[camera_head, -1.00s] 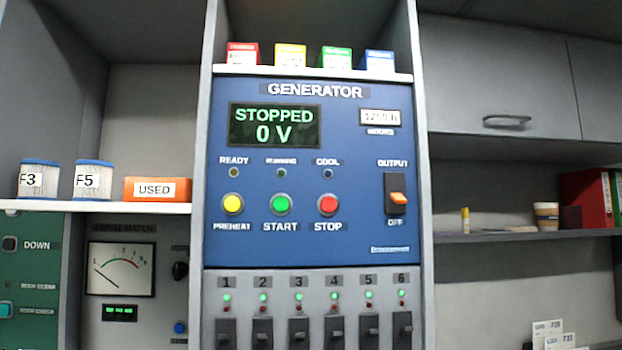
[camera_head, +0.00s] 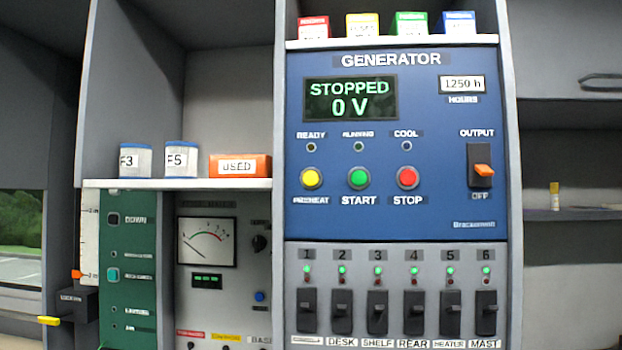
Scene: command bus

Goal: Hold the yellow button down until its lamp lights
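The yellow button (camera_head: 312,179), labelled PREHEAT, sits at the left of the button row on the blue generator panel (camera_head: 400,215). The small lamp above it, marked READY (camera_head: 310,147), looks dark. The green START button (camera_head: 359,179) and red STOP button (camera_head: 407,179) are to its right. The display (camera_head: 350,99) reads STOPPED, 0 V. Nothing touches the yellow button. Neither of my grippers is in view.
Several breaker switches (camera_head: 378,312) are below. A yellow-tipped lever (camera_head: 49,320) is at far left.

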